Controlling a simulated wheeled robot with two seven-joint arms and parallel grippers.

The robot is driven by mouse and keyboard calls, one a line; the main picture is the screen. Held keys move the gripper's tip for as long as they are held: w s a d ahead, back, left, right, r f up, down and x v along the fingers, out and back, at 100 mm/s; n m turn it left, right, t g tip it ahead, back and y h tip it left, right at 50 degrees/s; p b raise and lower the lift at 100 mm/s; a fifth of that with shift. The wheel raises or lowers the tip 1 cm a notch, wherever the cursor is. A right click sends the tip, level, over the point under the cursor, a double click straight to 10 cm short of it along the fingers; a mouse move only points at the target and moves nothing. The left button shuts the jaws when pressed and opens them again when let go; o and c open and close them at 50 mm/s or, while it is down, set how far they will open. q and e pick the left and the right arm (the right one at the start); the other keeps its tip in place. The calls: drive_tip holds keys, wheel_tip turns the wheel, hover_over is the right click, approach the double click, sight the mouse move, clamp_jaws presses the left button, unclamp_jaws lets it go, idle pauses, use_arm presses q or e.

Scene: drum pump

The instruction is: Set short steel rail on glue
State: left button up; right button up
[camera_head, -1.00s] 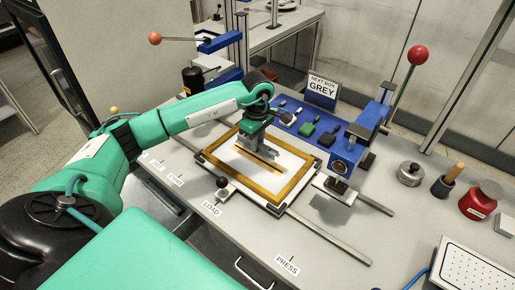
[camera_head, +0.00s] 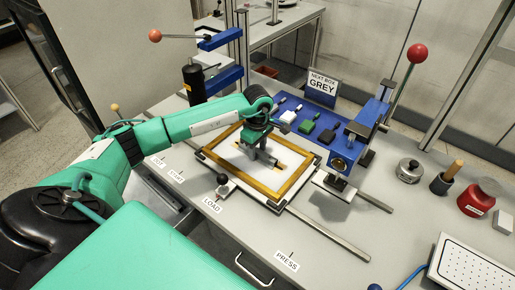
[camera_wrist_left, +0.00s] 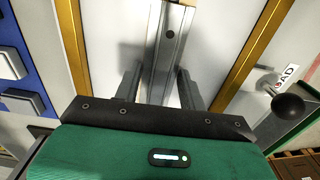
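The short steel rail (camera_wrist_left: 168,45) is a grey grooved bar with a dark round hole, seen in the left wrist view. It runs between the two fingers of my left gripper (camera_wrist_left: 160,82), whose tips are at its sides and appear closed on it. In the head view my left gripper (camera_head: 262,158) is low over the white panel inside a gold-edged frame (camera_head: 225,170). The rail is mostly covered by the gripper there. My right gripper is not in view.
A blue press (camera_head: 345,150) with a red-knobbed lever stands right of the frame. Behind are a blue mat with small blocks and a "NEXT BOX GREY" sign (camera_head: 321,87).

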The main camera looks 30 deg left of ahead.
sight(258, 150)
use_arm(q)
drive_tip(key=shift+r, duration=0.5)
wheel_tip(258, 150, up, 11)
drive_tip(key=b, duration=0.3)
drive_tip(key=shift+r, duration=0.2)
